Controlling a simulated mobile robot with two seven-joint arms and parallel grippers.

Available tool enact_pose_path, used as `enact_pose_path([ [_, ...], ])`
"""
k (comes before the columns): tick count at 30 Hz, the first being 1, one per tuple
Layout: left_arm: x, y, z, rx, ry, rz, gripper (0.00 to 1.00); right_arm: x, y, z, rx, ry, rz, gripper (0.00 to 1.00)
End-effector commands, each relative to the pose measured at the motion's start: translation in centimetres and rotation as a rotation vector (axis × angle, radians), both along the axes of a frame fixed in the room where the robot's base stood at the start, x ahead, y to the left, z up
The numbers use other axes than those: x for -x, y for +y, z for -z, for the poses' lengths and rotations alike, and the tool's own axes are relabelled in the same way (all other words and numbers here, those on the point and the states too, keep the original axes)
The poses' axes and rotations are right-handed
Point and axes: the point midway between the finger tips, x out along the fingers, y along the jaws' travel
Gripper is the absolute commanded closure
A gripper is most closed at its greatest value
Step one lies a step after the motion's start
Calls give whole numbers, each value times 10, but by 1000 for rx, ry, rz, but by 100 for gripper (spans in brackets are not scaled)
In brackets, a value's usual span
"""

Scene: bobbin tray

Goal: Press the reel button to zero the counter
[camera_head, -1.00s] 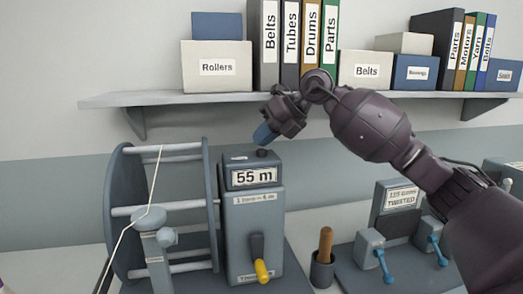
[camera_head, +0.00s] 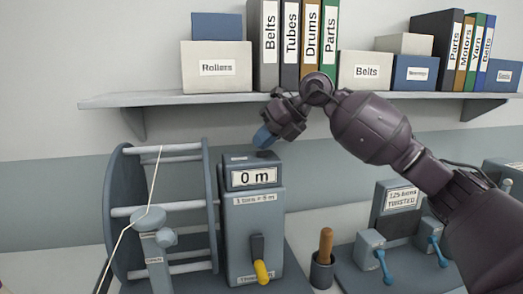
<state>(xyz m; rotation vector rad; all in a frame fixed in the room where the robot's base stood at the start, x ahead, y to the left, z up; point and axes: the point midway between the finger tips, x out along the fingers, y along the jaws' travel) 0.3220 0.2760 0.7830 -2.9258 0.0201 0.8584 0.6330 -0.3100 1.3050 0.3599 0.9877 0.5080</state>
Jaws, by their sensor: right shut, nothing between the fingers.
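The reel counter (camera_head: 254,215) is a grey-blue box whose display (camera_head: 252,177) reads "0 m". Its dark button (camera_head: 264,154) is on the top face. My right gripper (camera_head: 263,138) is shut and empty, with its blue fingertips just above the button. I cannot tell whether they touch it. A crank with a yellow handle (camera_head: 262,271) hangs on the counter's front. The large reel (camera_head: 121,215) stands to the left of the counter. My left gripper is not in view.
A shelf (camera_head: 180,98) with boxes and binders runs behind and above. A cup (camera_head: 322,271) with a wooden-handled tool stands right of the counter. Further right is a twisting device (camera_head: 397,205) with blue cranks. A white thread (camera_head: 127,228) crosses in front of the reel.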

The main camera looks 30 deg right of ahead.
Motion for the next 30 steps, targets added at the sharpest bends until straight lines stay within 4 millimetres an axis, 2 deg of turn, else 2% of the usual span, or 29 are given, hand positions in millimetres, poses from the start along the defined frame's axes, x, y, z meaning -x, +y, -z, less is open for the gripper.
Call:
enact_pose_path([
  [12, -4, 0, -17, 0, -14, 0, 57, 0, 0, -18, 0, 0, 0, 100],
  [24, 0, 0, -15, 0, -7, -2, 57, 0, 0, -19, 0, 0, 0, 100],
  [30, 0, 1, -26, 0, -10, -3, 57, 0, 0, -33, 0, -2, 0, 100],
])
